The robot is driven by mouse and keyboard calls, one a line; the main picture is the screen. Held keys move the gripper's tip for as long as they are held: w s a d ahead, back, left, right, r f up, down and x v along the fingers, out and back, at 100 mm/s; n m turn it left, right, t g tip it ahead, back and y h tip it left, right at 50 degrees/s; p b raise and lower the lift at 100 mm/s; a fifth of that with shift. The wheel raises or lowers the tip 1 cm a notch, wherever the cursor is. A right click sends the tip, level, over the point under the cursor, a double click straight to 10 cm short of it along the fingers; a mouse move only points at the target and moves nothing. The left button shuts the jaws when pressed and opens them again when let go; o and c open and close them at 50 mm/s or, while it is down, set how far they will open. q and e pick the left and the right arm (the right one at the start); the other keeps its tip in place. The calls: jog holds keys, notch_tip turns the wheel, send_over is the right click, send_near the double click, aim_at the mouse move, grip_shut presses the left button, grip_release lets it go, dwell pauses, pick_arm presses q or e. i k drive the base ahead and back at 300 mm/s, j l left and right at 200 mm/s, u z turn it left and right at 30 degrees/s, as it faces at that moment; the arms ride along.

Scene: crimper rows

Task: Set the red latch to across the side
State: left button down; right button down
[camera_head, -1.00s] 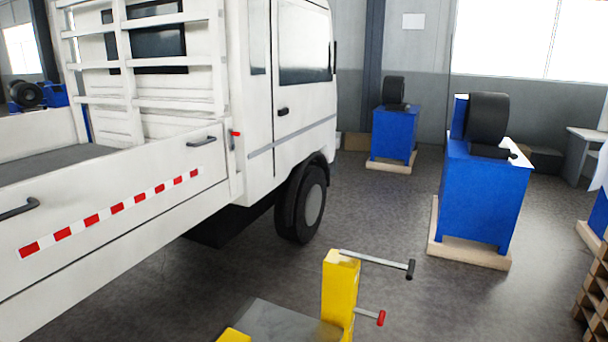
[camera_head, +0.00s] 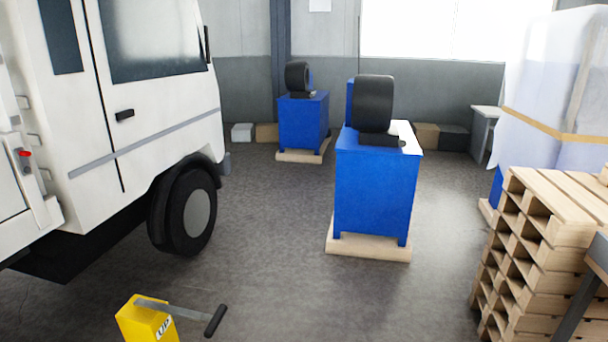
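A small red-tipped latch (camera_head: 25,153) sits on the white truck (camera_head: 150,150) at the left edge, on the upright bar at the corner of the load-bed side, behind the cab. It is small here, and I cannot tell for sure how its handle lies. Neither my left gripper nor my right gripper is in view.
A yellow post (camera_head: 140,322) with a grey, black-gripped lever (camera_head: 215,320) stands at the bottom left. Blue machines (camera_head: 375,190) and (camera_head: 302,120) stand on pallets ahead. Stacked wooden pallets (camera_head: 540,240) fill the right. The floor (camera_head: 270,230) between is clear.

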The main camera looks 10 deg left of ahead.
aim_at(22, 155)
jog(key=i+l+z, duration=0.1)
jog(key=i, duration=0.7)
jog(key=i+l, duration=0.1)
jog(key=i, duration=0.75)
jog(key=i+j+u, duration=0.1)
jog(key=i+u, duration=0.35)
jog(key=i+l+u, duration=0.1)
jog(key=i+u, duration=0.35)
jog(key=i, duration=0.2)
jog(key=i+l+u, duration=0.3)
jog(key=i+u, duration=0.15)
jog(key=i+j+u, duration=0.1)
jog(key=i+u, duration=0.2)
jog(key=u, duration=0.2)
jog(key=i+u, duration=0.3)
jog(key=u, duration=0.2)
jog(key=i+l+u, duration=0.15)
jog(key=u, duration=0.35)
jog(key=i+l+u, duration=0.25)
jog(key=u, duration=0.25)
jog(key=i+u, duration=0.3)
jog(key=u, duration=0.15)
jog(key=i+l+u, duration=0.25)
jog(key=u, duration=0.2)
jog(key=i+l+u, duration=0.25)
jog(key=u, duration=0.2)
